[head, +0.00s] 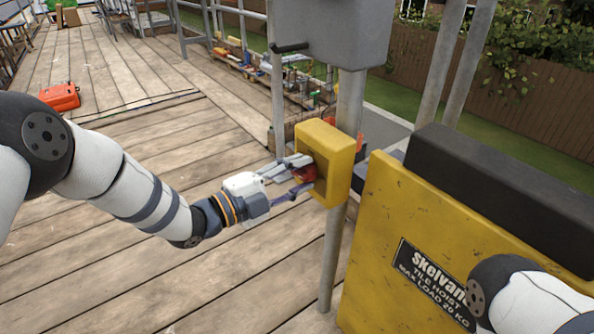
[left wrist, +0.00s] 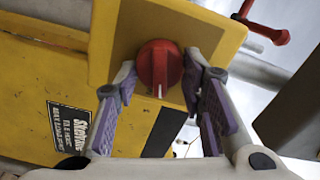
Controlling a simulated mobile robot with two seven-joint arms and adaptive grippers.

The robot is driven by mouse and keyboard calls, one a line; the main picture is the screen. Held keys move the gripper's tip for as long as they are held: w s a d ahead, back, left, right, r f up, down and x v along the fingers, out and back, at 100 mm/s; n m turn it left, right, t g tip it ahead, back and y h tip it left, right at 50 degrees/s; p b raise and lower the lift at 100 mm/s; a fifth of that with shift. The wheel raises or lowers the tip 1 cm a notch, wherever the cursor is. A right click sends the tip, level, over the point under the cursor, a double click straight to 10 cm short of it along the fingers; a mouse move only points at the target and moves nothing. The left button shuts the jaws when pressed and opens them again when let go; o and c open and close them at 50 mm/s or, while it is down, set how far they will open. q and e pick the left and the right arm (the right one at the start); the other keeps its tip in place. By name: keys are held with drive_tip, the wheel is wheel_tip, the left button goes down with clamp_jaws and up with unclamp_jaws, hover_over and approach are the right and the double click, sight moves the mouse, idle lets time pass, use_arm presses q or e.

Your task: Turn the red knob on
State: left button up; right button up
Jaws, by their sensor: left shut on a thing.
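The red knob (head: 305,172) sits on the face of a yellow box (head: 344,150) fixed to a grey pole. In the left wrist view the round red knob (left wrist: 160,66) shows on the yellow plate (left wrist: 205,32), with a white mark at its lower edge. My left gripper (head: 300,176) reaches the box from the left and is shut on the knob. In the left wrist view its purple-padded fingers (left wrist: 164,80) stand one on each side of the knob. The fingers hide part of the knob in the head view. My right gripper is out of view; only part of my right arm shows at the lower right.
A yellow tile hoist (head: 400,215) with a black top stands right of the pole. A grey box (head: 330,30) with a dark handle is above the knob. An orange case (head: 60,97) lies on the plank deck (head: 130,275) at the far left. The deck between is clear.

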use_arm(q)
drive_tip(key=shift+m+p, duration=0.45)
drive_tip(key=shift+m, duration=1.25)
drive_tip(key=o, duration=1.1)
drive_tip(key=shift+f, duration=0.1)
drive_tip(key=v, duration=1.2)
